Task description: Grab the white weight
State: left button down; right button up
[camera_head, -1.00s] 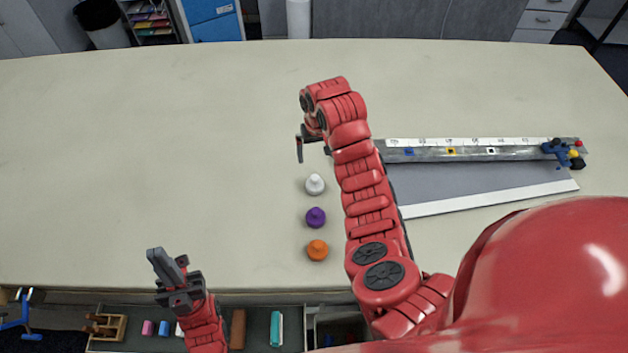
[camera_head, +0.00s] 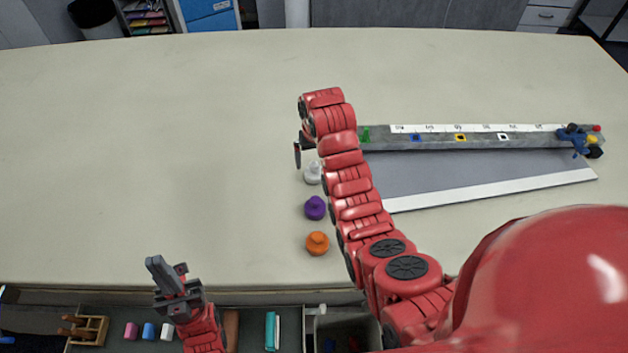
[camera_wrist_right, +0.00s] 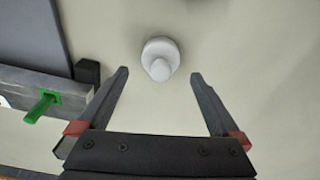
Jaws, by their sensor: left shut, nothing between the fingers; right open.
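The white weight (camera_head: 313,173) stands on the table, the farthest in a line with a purple weight (camera_head: 315,208) and an orange weight (camera_head: 317,243). In the right wrist view the white weight (camera_wrist_right: 160,58) shows whole, just past the fingertips and roughly midway between them. My right gripper (camera_head: 299,153) is open and empty close to the white weight; in the wrist view its fingers (camera_wrist_right: 158,75) are spread wide. My left gripper (camera_head: 160,268) is shut and empty, near the table's front edge at lower left.
A grey ramp track (camera_head: 480,138) with coloured markers and a blue cart (camera_head: 574,139) lies to the right. Its green peg (camera_wrist_right: 42,106) is near my right gripper. An open drawer (camera_head: 300,335) with blocks is below the table edge. The table's left side is clear.

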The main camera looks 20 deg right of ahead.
aim_at(314, 165)
jog(key=shift+f, duration=0.55)
notch_tip(314, 165, down, 3)
jog(key=shift+p, duration=1.25)
jog(key=shift+w+f, duration=0.15)
jog(key=shift+f, duration=0.5)
jog(key=shift+c, duration=0.3)
grip_shut()
